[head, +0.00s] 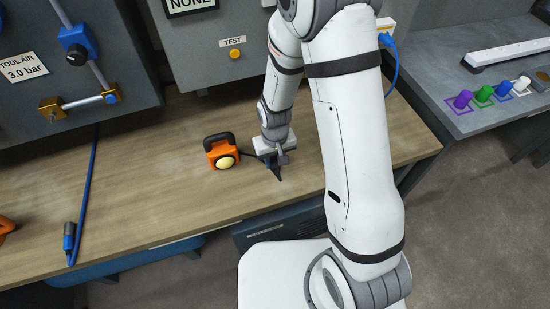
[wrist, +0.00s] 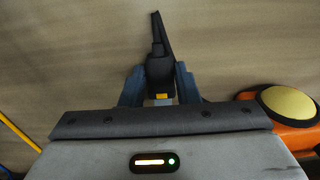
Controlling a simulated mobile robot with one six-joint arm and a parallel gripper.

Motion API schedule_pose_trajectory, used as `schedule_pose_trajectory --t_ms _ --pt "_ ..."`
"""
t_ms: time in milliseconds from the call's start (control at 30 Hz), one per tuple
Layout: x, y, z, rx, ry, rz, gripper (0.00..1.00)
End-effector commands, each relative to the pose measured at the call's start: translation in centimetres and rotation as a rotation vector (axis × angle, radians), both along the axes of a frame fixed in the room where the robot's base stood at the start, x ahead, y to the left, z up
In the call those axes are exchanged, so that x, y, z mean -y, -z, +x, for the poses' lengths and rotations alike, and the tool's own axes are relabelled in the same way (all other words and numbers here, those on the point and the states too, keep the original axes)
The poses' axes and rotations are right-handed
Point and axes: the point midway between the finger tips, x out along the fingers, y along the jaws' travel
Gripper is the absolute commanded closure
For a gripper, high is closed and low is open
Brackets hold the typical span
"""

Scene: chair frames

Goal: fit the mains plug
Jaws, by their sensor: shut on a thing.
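A black plug (wrist: 160,68) with a small yellow mark sits between the two blue-grey fingers of my gripper (wrist: 160,82) in the wrist view. Its tapered black tail points away from the palm. In the head view my gripper (head: 268,159) is low over the wooden bench, shut on the plug, whose dark tip (head: 277,173) shows just below the fingers. A short black lead runs from near the gripper toward an orange lamp (head: 213,147) with a pale yellow dome, standing just to its left. I cannot make out a mains socket; my arm hides part of the bench and back panel.
The wooden bench (head: 165,185) is mostly clear left of the lamp. A blue air hose (head: 84,195) hangs down at the left. A grey panel with a TEST button (head: 235,54) stands behind. Coloured pegs (head: 484,94) stand on the grey side bench. A blue cable (head: 394,65) hangs behind my arm.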

Motion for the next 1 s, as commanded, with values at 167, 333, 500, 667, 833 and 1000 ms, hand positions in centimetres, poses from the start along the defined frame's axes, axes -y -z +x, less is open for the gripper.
schedule_pose_trajectory --t_ms 167,333,500,667,833,1000 --pt "0.0 -1.5 0.0 0.001 0.0 0.0 0.95" --pt "0.0 -3.3 0.0 0.001 -0.001 0.0 0.95" --pt "0.0 -4.8 0.0 0.001 -0.001 0.0 0.95" --pt "0.0 -5.0 0.0 0.0 -0.001 0.0 0.95" --pt "0.0 -5.0 0.0 0.0 -0.001 0.0 0.95" --pt "-0.1 -6.1 0.0 0.001 -0.001 0.0 0.95"
